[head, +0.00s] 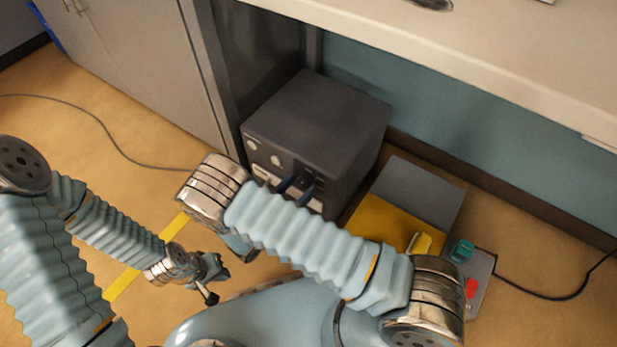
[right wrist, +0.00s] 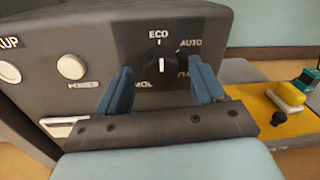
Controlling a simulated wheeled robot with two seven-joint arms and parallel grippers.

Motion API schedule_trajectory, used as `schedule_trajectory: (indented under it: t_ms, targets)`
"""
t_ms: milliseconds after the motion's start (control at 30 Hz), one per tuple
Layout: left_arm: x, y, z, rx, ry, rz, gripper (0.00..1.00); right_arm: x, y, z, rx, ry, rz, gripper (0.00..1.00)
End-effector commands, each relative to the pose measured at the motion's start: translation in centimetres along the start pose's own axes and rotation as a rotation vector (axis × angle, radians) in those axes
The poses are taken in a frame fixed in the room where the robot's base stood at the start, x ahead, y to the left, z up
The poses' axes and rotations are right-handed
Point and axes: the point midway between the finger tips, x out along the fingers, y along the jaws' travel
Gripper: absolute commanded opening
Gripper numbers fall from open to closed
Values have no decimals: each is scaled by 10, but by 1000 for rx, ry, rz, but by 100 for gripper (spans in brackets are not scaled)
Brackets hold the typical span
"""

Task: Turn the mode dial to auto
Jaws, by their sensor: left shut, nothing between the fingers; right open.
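The mode dial (right wrist: 160,68) is a round black knob on the front of a dark grey box (head: 315,120). Its white mark points up at ECO; the AUTO label (right wrist: 190,43) is to the upper right. Other labels below are partly hidden by my fingers. My right gripper (right wrist: 160,76) is open, one finger on each side of the dial, with visible gaps to it; whether the tips touch the panel I cannot tell. In the head view its dark fingers (head: 297,188) reach the box front, and the dial is not clearly visible. My left gripper (head: 213,278) is shut and empty, low over the floor.
Two pale round buttons, one of them here (right wrist: 71,66), sit left of the dial. A yellow and grey unit (head: 415,195) stands right of the box, with a teal part (head: 461,250) and red switch (head: 471,288). A worktop (head: 480,60) overhangs behind. A cable (head: 95,115) crosses the floor.

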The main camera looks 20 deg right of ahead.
Motion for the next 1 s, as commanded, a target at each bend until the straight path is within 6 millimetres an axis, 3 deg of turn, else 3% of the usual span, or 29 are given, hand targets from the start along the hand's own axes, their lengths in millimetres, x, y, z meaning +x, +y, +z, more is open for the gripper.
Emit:
schedule_trajectory:
  t_ms: [367, 700, 1000]
  targets:
    - [0, 0, 0, -1, 0, -1, 0, 1, 0, 0, 0, 0, 1, 66]
    - [0, 0, 0, -1, 0, 0, 0, 1, 0, 0, 0, 1, 1, 14]
    - [2, -1, 0, 0, 0, 0, 0, 1, 0, -1, 31, 3, 2, 12]
